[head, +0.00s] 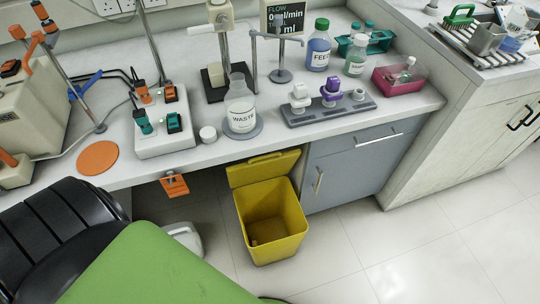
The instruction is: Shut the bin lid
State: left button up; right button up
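The yellow bin (281,245) stands on the floor under the front edge of the bench, left of the grey cabinet. Its mouth faces up and its inside is visible. The yellow bin lid (264,168) is open, raised at the bin's back side and leaning back below the bench edge. The hinge itself is too small to make out. Neither of my grippers is in view, so nothing of mine touches the bin or the lid here.
The white bench (330,140) overhangs behind the bin, carrying a waste bottle (240,108) and other lab items. An orange clamp (174,185) hangs at its edge. The grey cabinet (352,170) stands right of the bin. Tiled floor (400,235) is clear in front and right.

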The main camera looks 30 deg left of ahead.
aim_at(258, 169)
jog(key=u, duration=1)
